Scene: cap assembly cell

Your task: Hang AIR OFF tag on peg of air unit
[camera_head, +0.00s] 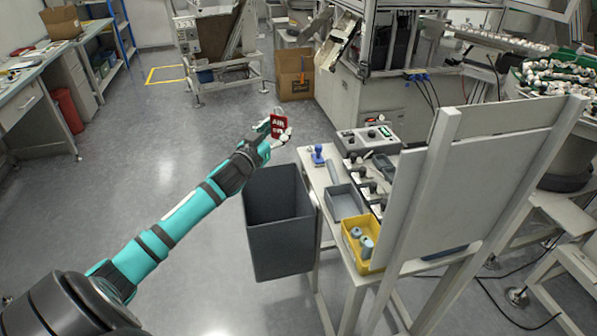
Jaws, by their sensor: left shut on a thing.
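The red AIR OFF tag (278,126), with white lettering and a loop at its top, is at the end of my left arm in the head view. My left gripper (275,128) is shut on the tag and holds it up in the air, above and behind the grey bin. The fingers are partly hidden by the tag and the wrist. I cannot clearly make out the air unit or its peg. My right gripper is not in view.
A dark grey open bin (280,240) stands below the gripper. Right of it is a small table with a control box (365,138), a yellow tray (352,247) and a tall grey panel (465,185). A machine frame stands behind. Open floor lies left.

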